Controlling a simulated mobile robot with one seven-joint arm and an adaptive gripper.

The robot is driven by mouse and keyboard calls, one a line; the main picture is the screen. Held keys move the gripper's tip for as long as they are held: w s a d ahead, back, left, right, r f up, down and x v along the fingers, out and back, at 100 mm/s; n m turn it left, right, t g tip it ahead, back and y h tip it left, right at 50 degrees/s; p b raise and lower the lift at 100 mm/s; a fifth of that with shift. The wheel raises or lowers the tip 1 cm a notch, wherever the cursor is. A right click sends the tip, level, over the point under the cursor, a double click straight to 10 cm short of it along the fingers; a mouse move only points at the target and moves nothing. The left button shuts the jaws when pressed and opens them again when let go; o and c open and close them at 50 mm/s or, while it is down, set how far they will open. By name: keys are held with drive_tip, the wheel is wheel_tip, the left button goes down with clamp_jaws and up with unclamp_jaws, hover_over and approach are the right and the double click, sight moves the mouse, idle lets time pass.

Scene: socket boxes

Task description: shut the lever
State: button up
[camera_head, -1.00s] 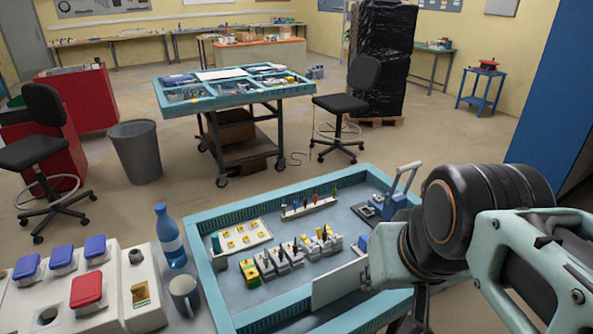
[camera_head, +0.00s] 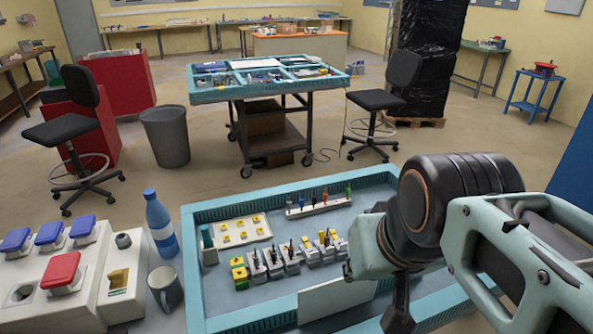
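The lever and its blue base are hidden now behind my arm at the right side of the blue-rimmed tray (camera_head: 240,205). My gripper (camera_head: 398,318) shows only as a dark part at the lower edge, below my wrist. Its fingertips are out of sight, so I cannot tell whether it is open or shut, or how far it is from the lever.
The tray holds a white plate with yellow sockets (camera_head: 237,231), several grey and yellow socket boxes (camera_head: 290,259), a rack of pens (camera_head: 318,207) and a white panel (camera_head: 337,298). A blue bottle (camera_head: 161,225), a mug (camera_head: 166,288) and a button console (camera_head: 100,290) stand at left.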

drive_tip(key=shift+c, duration=1.3)
drive_tip(key=shift+r+p, duration=0.35)
drive_tip(key=shift+c, duration=1.1)
wheel_tip(320, 180, up, 5)
drive_tip(key=p, duration=0.5)
drive_tip(key=shift+r, duration=0.15)
clamp_jaws()
drive_tip(key=shift+a, duration=0.2)
